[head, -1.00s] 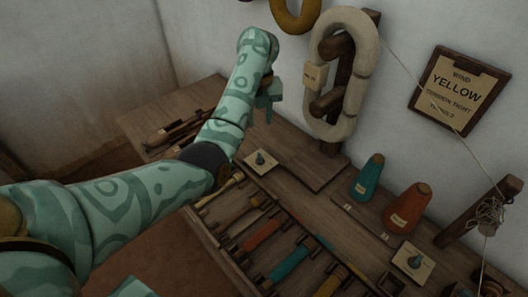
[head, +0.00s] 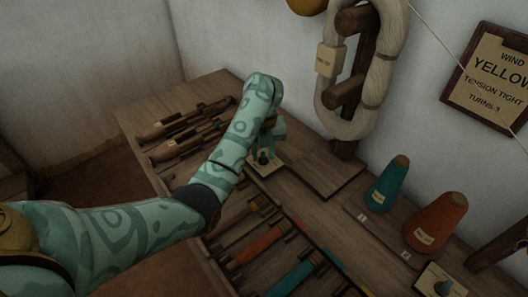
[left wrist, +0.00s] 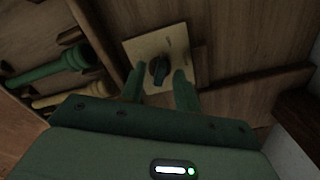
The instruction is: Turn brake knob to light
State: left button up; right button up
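A small dark knob (left wrist: 160,69) sits on a pale square plate (left wrist: 142,48) on the wooden bench; faint lettering on the plate is too small to read. In the head view the same plate (head: 266,169) is partly hidden by my left gripper (head: 266,148). My left gripper is open, with its fingers pointing down close over the knob. In the left wrist view the two fingers stand apart, one on either side of the knob; I cannot tell whether they touch it. My right gripper is not in view.
Wooden shuttles (head: 180,143) lie left of my arm. Several coloured bobbins lie in the rack below. A teal cone (head: 387,185) and an orange cone (head: 435,222) stand to the right. A pale yarn skein (head: 388,60) hangs behind, beside a "YELLOW" sign (head: 495,77).

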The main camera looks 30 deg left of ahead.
pick_arm(q)
grip_shut()
